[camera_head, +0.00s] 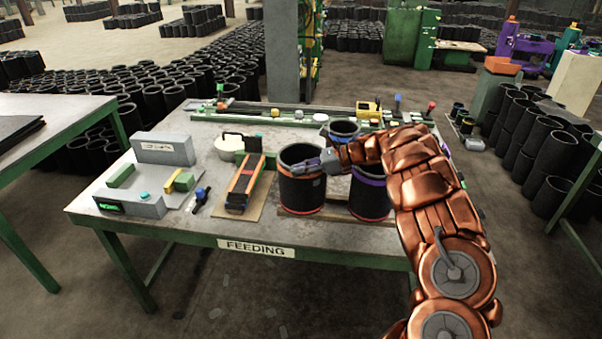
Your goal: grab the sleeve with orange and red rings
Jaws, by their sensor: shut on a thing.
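The black sleeve with an orange upper ring and a red lower ring (300,192) stands upright near the front of the feeding table (240,231). My gripper (318,163) reaches in from the right and is shut on the right side of this sleeve's upper rim. The fingertips are small in the view, so the exact contact is hard to see. The sleeve appears to rest on a thin board.
A purple-ringed sleeve (368,196) stands close on the right, partly behind my arm. A blue-ringed sleeve (343,129) stands behind. A wooden ramp (246,182) and grey control box (145,205) are to the left. A rail (290,113) runs along the back.

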